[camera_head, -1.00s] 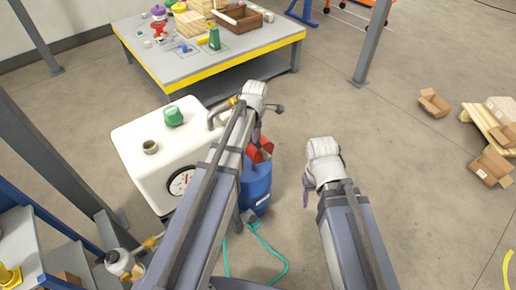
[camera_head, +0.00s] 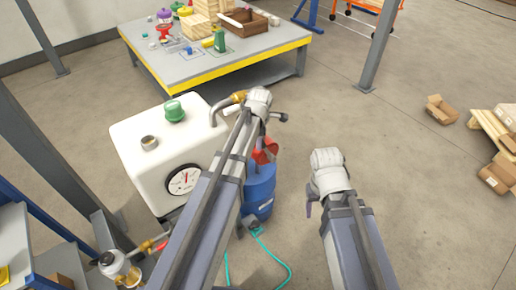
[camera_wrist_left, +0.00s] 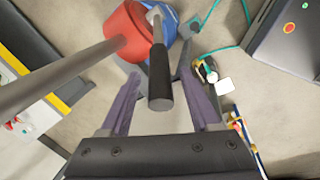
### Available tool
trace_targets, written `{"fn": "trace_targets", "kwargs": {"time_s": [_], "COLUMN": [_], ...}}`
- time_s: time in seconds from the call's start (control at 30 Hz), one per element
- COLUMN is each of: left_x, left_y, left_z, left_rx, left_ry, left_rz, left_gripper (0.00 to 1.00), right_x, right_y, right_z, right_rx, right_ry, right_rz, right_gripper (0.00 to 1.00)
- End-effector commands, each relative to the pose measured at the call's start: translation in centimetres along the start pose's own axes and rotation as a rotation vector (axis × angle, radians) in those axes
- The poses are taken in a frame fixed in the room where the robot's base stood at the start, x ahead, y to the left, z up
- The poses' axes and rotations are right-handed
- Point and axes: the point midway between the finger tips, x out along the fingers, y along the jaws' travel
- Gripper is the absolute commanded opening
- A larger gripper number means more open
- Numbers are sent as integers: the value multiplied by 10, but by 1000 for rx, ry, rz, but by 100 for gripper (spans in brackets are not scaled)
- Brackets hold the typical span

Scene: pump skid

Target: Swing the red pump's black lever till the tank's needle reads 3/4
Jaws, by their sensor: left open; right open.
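The white tank (camera_head: 150,178) stands left of centre in the head view. Its round gauge (camera_head: 184,180) faces me; the small needle points roughly upward, and its exact reading is too small to tell. The red pump (camera_head: 266,151) sits on a blue drum (camera_head: 260,188), partly hidden behind my left arm. In the left wrist view the red pump (camera_wrist_left: 128,30) shows at the top, with the lever's black grip (camera_wrist_left: 160,85) between the fingers of my open left gripper (camera_wrist_left: 160,68). I cannot tell whether they touch it. My right gripper (camera_head: 310,197) is open and empty, right of the drum.
A grey table with a yellow edge (camera_head: 232,74) stands behind the tank, carrying crates and bottles. A teal hose (camera_head: 288,268) lies on the floor below the drum. A shelf (camera_head: 25,245) stands at the left. Cardboard boxes (camera_head: 440,108) lie far right.

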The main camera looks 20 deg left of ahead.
Motion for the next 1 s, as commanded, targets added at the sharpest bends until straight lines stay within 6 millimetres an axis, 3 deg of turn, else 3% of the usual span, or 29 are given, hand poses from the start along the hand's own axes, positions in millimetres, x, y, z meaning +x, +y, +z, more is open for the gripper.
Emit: {"fn": "trace_targets", "kwargs": {"time_s": [0.03, 0.23, 0.63, 1.0], "left_x": [14, 36, 39, 39], "left_y": [-1, 0, 0, 0], "left_z": [0, 0, 0, 0], "left_rx": [0, 0, 0, 0], "left_ry": [0, 0, 0, 0], "left_rz": [0, 0, 0, 0], "left_gripper": [63, 63, 62, 20], "right_x": [14, 35, 37, 37], "right_y": [-1, -3, -4, -4], "right_z": [-1, -2, -2, -2], "right_rx": [0, 0, 0, 0], "right_ry": [0, 0, 0, 0], "right_rz": [0, 0, 0, 0], "right_gripper": [63, 63, 63, 63]}}
